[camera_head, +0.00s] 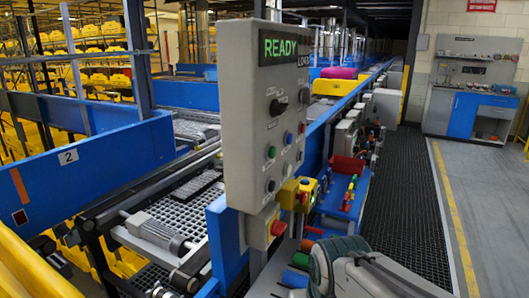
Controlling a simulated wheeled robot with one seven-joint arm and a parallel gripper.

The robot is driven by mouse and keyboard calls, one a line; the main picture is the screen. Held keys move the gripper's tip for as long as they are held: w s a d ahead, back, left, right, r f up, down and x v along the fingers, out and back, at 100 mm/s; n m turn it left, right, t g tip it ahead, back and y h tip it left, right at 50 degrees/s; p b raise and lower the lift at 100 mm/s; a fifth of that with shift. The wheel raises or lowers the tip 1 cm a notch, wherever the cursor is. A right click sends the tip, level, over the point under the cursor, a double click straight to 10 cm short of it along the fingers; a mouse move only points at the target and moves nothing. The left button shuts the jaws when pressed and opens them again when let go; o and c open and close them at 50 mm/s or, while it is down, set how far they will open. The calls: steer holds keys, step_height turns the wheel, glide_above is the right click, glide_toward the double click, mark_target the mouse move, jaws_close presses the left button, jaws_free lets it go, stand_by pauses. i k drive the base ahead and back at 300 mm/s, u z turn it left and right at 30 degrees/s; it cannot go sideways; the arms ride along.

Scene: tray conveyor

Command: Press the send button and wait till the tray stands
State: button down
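A grey control panel (242,115) stands upright at the middle, with a lit green READY display (281,48). Its face has a black knob (277,107), a green button (271,152) and a blue button (288,138). A yellow button box (291,195) is fixed at its lower right edge. A red button (278,228) sits below. I cannot read which one is the send button. A yellow tray (333,88) with a magenta item shows on the far conveyor. I cannot tell whether it moves. My gripper is not identifiable in this view.
A conveyor (183,215) with a dark grid surface lies left of the panel, beside blue rails (88,172). A blue surface (336,188) with red and coloured items is right of it. Dark floor matting (407,215) is clear. A blue workbench (465,112) stands at the far right.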

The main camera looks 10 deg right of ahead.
mark_target(272, 153)
steer(key=u, duration=1.3)
steer(key=k, duration=1.05)
steer(key=z, duration=1.75)
steer(key=i, duration=0.5)
